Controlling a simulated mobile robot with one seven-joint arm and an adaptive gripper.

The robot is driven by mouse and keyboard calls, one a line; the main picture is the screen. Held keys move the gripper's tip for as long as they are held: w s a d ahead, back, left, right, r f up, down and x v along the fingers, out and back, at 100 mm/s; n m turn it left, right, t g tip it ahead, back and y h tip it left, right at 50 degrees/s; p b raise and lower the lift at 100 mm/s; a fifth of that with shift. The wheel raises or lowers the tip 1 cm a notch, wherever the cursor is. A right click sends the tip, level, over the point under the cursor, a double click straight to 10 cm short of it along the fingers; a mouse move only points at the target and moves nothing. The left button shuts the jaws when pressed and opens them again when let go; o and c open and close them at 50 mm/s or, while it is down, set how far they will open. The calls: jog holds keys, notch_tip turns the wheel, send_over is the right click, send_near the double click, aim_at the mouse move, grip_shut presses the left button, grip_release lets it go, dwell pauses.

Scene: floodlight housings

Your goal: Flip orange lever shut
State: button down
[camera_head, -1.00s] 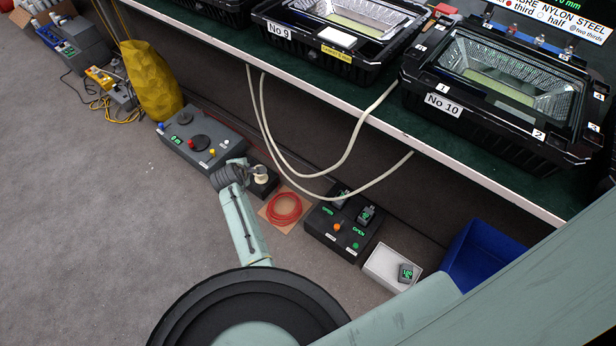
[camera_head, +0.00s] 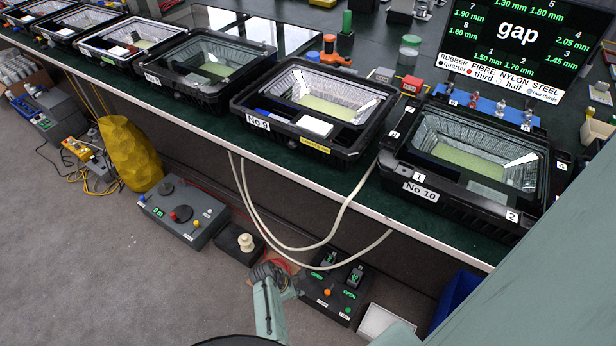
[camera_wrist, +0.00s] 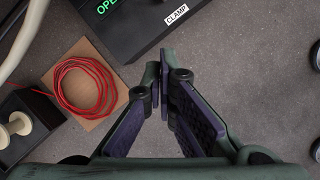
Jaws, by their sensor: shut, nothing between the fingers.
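A dark control box (camera_head: 313,301) stands on the floor below the bench, with green OPEN readouts and a small orange lever (camera_head: 327,292) on its top. I cannot tell the lever's exact tilt at this size. My gripper (camera_head: 270,268) is left of the box, over the red cable coil. In the wrist view my gripper (camera_wrist: 164,62) is shut and empty, its tips just off the edge of the dark box (camera_wrist: 130,28), near its CLAMP label (camera_wrist: 177,15). The orange lever is outside the wrist view.
A red coil on a cardboard sheet (camera_wrist: 85,123) and a cream spool (camera_head: 246,242) lie left of the box. A white tray (camera_head: 378,322) and blue bin (camera_head: 452,300) are to its right. White cables (camera_head: 290,245) hang from the bench edge (camera_head: 440,247) above.

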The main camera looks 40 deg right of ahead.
jog(key=b+x, duration=0.3)
jog(key=d+b+x, duration=0.1)
jog(key=b+x, duration=0.2)
jog(key=x, duration=0.1)
jog(key=d+r+b+x, duration=0.1)
jog(key=b+x, duration=0.2)
jog(key=b, duration=0.1)
jog(key=shift+s+d+f, duration=0.25)
jog(key=shift+s+f, duration=0.05)
jog(key=shift+f, duration=0.1)
jog(key=shift+s+d+r, duration=0.1)
jog(key=shift+s+d, duration=0.1)
jog(key=shift+d, duration=0.4)
jog(key=d, duration=0.1)
jog(key=w+d+b, duration=0.1)
jog(key=d, duration=0.1)
jog(key=w+d, duration=0.1)
jog(key=shift+d+b, duration=0.3)
jog(key=shift+d, duration=0.05)
jog(key=a+p, duration=0.1)
jog(key=a, duration=0.1)
jog(key=w+a, duration=0.1)
jog(key=a, duration=0.1)
jog(key=shift+r+p, duration=0.15)
jog(key=shift+p, duration=0.25)
jog(key=p+v, duration=0.1)
jog(key=v, duration=0.8)
jog(key=shift+r+p, duration=0.3)
jog(key=shift+p, duration=0.1)
